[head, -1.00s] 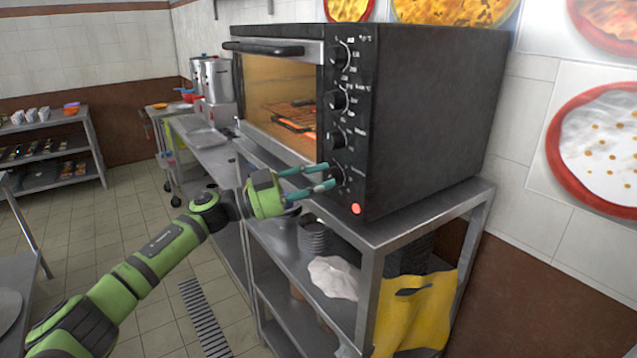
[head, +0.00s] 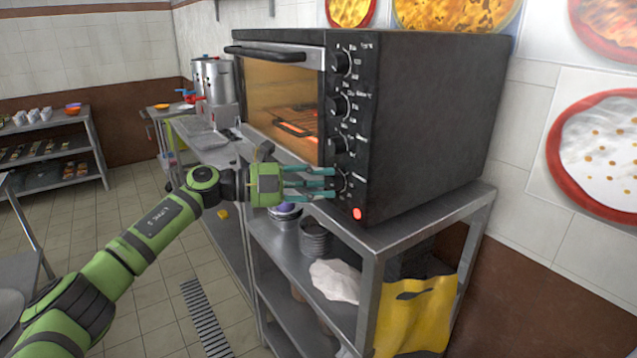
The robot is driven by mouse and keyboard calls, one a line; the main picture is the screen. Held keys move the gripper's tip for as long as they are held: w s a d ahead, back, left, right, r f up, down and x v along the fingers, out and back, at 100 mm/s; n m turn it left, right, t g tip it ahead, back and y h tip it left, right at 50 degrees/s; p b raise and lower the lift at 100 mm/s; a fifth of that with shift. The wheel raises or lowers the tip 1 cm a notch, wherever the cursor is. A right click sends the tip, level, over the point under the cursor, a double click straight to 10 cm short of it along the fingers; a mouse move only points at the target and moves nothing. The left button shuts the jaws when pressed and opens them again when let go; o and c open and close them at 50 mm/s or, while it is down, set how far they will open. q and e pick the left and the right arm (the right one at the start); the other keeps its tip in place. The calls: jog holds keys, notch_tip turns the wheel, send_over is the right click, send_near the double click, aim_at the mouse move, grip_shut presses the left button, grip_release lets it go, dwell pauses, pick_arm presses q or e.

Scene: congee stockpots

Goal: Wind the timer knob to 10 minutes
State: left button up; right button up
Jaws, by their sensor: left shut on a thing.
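The black toaster oven (head: 430,120) stands on a steel shelf unit, with a column of knobs on its front panel. The timer knob (head: 341,182) is the lowest one, just above a lit red lamp (head: 357,213). My left gripper (head: 333,183) reaches in from the left and is shut on the timer knob with its teal fingers. The fingers cover much of the knob, so its pointer and setting cannot be read. My right gripper is not in view.
Three more knobs (head: 340,62) sit above the timer knob. The oven door handle (head: 265,52) sticks out at upper left. The floor at left is free.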

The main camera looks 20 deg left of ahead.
pick_arm(q)
jog(key=shift+d+r, duration=0.1)
jog(key=shift+r, duration=0.15)
jog(key=o, duration=1.1)
jog(key=shift+s+d, duration=0.15)
jog(key=shift+f, duration=0.1)
jog(key=shift+a+f, duration=0.1)
jog(key=shift+a, duration=0.35)
jog(key=v, duration=1.1)
jog(key=shift+s, duration=0.2)
